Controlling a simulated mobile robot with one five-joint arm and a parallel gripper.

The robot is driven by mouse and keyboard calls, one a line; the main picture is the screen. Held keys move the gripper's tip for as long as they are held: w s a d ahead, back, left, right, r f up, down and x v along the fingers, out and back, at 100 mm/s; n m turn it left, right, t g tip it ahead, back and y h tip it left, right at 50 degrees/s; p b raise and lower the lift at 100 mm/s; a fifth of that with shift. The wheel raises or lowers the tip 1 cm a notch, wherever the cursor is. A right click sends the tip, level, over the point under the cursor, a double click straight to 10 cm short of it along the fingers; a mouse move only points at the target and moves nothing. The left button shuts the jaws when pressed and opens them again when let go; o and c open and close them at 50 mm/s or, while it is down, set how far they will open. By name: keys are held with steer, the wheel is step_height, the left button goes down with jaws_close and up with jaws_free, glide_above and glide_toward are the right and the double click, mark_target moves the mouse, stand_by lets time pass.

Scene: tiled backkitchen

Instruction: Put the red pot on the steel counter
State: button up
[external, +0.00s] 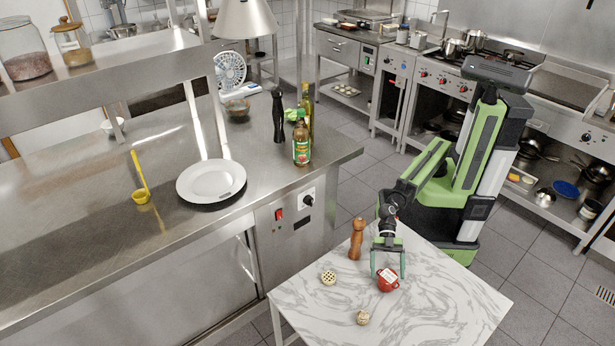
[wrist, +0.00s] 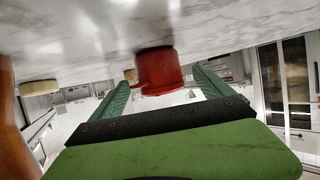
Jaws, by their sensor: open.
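The red pot (external: 387,281) stands on the marble-topped table (external: 450,305), with a pale label on its top. My gripper (external: 388,268) is open just above the pot, pointing down, one green finger on each side. In the wrist view, which shows the table at the top, the red pot (wrist: 160,72) lies between the two spread fingers (wrist: 162,84). I cannot tell whether the fingers touch it. The steel counter (external: 85,235) is the long brushed-metal surface at the left of the external view.
A wooden mill (external: 357,240) stands just left of my gripper. A holed pale item (external: 328,278) and a small round item (external: 363,317) are on the table. The counter holds a white plate (external: 211,180), a yellow ladle (external: 140,180), bottles (external: 301,143) and a black mill (external: 278,118); its front left is clear.

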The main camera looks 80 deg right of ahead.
mark_target(388, 290)
steer(key=x, duration=0.3)
steer(key=shift+a+f+b, duration=0.2)
steer(key=shift+a+b, duration=0.05)
steer(key=shift+b, duration=0.15)
steer(key=shift+c, duration=0.4)
steer(key=shift+d, duration=0.1)
jaws_close()
step_height(388, 290, up, 10)
steer(key=p, duration=1)
steer(key=shift+r, duration=0.2)
steer(key=shift+f, duration=0.1)
